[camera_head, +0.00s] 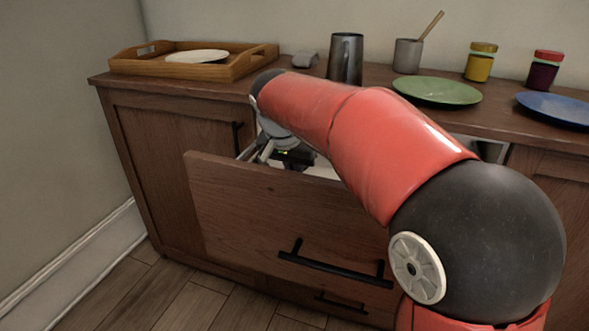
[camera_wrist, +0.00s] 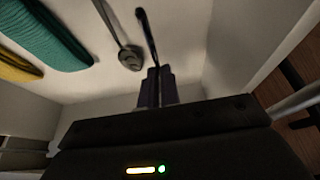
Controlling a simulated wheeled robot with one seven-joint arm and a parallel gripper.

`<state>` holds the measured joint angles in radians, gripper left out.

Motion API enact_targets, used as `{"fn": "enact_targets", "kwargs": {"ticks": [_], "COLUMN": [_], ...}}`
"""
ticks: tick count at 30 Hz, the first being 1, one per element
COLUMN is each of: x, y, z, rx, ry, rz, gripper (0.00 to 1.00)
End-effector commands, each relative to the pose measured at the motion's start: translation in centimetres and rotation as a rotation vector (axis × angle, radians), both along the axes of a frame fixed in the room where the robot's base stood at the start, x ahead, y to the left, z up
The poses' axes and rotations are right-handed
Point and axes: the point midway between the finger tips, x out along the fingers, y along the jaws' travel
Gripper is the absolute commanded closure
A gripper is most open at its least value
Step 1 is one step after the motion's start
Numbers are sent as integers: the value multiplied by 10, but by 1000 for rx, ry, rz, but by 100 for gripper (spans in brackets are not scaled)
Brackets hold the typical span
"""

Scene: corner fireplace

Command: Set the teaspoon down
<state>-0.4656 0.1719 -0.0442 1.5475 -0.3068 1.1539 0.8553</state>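My gripper (camera_wrist: 156,84) is inside the open drawer (camera_head: 270,207). In the wrist view its two dark fingers are close together on a thin, dark teaspoon (camera_wrist: 147,35), whose narrow end points away from the fingers. The rest of the teaspoon is hidden by the fingers. I cannot tell whether it touches the drawer's pale floor. In the head view my arm and the drawer front hide the fingertips and the teaspoon.
Another metal spoon (camera_wrist: 131,58) lies left of the fingers, near a teal object (camera_wrist: 45,33) and a yellow one (camera_wrist: 18,67). Drawer walls are close around. On the cabinet top stand a wooden tray (camera_head: 237,67), dark pitcher (camera_head: 345,60), grey mug (camera_head: 407,56) and green plate (camera_head: 437,91).

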Motion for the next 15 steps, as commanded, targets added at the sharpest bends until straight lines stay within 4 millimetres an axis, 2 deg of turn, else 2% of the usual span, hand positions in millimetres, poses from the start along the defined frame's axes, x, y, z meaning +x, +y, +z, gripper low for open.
{"fn": "enact_targets", "kwargs": {"ticks": [11,12,15], "x": [0,0,0], "y": [0,0,0], "z": [-9,-9,-9], "rx": [-1,-1,-1], "ry": [1,1,1], "rz": [0,1,0], "gripper": [100,92,79]}}
